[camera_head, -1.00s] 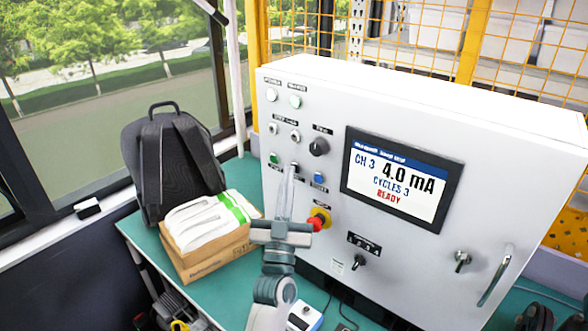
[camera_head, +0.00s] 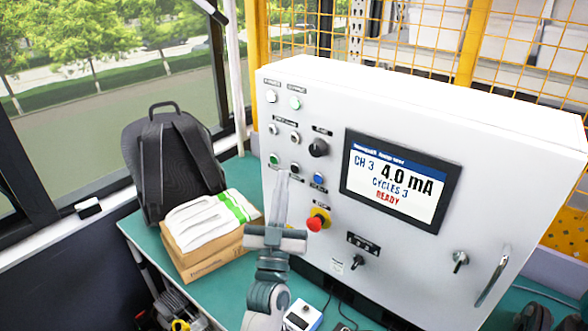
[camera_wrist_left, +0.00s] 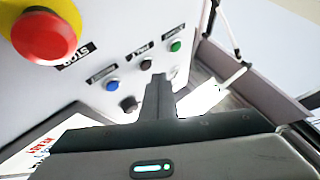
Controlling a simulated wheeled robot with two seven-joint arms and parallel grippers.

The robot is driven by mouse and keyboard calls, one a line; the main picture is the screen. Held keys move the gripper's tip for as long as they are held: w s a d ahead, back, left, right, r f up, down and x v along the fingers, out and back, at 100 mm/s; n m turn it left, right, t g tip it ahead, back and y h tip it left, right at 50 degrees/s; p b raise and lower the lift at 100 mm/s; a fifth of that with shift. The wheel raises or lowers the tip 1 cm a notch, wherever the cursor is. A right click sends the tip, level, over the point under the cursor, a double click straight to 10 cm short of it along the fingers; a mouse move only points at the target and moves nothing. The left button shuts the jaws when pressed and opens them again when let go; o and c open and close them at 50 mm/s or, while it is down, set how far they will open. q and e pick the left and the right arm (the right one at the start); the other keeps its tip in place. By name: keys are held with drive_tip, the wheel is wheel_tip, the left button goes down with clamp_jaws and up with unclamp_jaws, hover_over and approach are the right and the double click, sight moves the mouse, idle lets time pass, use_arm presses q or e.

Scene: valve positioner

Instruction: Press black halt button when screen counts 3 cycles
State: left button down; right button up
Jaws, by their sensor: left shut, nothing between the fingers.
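The screen (camera_head: 400,180) on the white cabinet reads "CH 3 4.0 mA", "CYCLES 3" and a red "READY". It shows partly in the left wrist view (camera_wrist_left: 40,150). The black button (camera_head: 295,168) sits between a green button (camera_head: 273,159) and a blue button (camera_head: 318,178). In the left wrist view, the black button (camera_wrist_left: 147,64) is uncovered. My left gripper (camera_head: 282,176) is shut and empty, its fingertips just below and left of the black button in the head view. They look apart from it. My right gripper is not in view.
A red mushroom stop button (camera_head: 315,223) on a yellow base sits below the blue button. A black knob (camera_head: 318,148) is above. A cardboard box (camera_head: 205,255) with white packs and a dark backpack (camera_head: 170,160) stand on the green table left of the cabinet.

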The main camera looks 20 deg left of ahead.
use_arm(q)
drive_tip(key=s, duration=0.1)
drive_tip(key=s+a, duration=0.1)
drive_tip(key=s+p, duration=0.1)
drive_tip(key=s, duration=0.1)
drive_tip(key=shift+s+a, duration=0.1)
drive_tip(key=shift+a, duration=0.15)
idle(0.7)
